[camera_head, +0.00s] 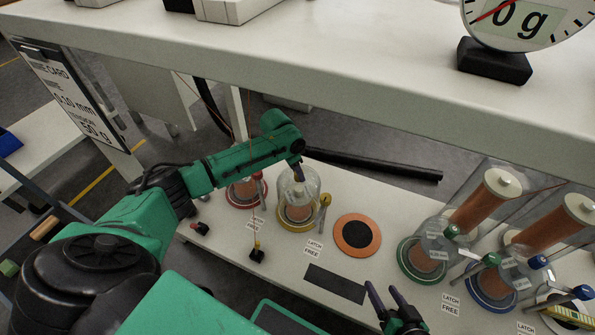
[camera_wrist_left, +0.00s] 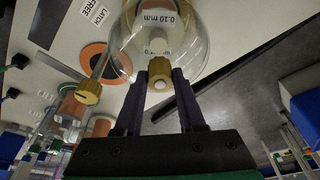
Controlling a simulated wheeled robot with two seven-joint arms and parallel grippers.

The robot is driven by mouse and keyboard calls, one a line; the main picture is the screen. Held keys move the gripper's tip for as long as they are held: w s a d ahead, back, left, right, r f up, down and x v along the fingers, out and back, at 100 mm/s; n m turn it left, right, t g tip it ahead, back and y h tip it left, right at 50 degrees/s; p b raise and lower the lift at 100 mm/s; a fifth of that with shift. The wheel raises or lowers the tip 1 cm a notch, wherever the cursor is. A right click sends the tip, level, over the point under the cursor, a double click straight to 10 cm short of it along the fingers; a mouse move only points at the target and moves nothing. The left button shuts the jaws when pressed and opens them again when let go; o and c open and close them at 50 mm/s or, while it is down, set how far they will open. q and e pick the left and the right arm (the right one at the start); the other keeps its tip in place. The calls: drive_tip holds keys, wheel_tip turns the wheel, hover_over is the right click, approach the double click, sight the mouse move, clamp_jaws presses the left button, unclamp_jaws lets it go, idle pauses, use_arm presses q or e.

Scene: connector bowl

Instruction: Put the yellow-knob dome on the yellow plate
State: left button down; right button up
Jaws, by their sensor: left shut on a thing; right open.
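The clear glass dome (camera_head: 312,189) stands over a copper spool at the yellow plate (camera_head: 292,226). Its lower rim is at or very near the plate; I cannot tell if it touches. My left gripper (camera_head: 298,172) is above the dome. In the left wrist view my left gripper (camera_wrist_left: 160,82) is shut on the dome's yellow knob (camera_wrist_left: 160,67), with the glass (camera_wrist_left: 190,45) beyond. A yellow-knobbed latch post (camera_head: 326,199) stands just right of the dome; its knob shows in the left wrist view (camera_wrist_left: 89,92). My right gripper (camera_head: 382,290) is open and empty at the bottom.
A red station (camera_head: 236,197) stands left of the yellow one. An orange ring with a black centre (camera_head: 357,234) lies to the right. Green (camera_head: 416,273) and blue (camera_head: 482,299) stations with glass and spools stand further right.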

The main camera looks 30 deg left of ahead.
use_arm(q)
drive_tip(key=shift+f, duration=0.6)
drive_tip(key=shift+c, duration=2.1)
unclamp_jaws()
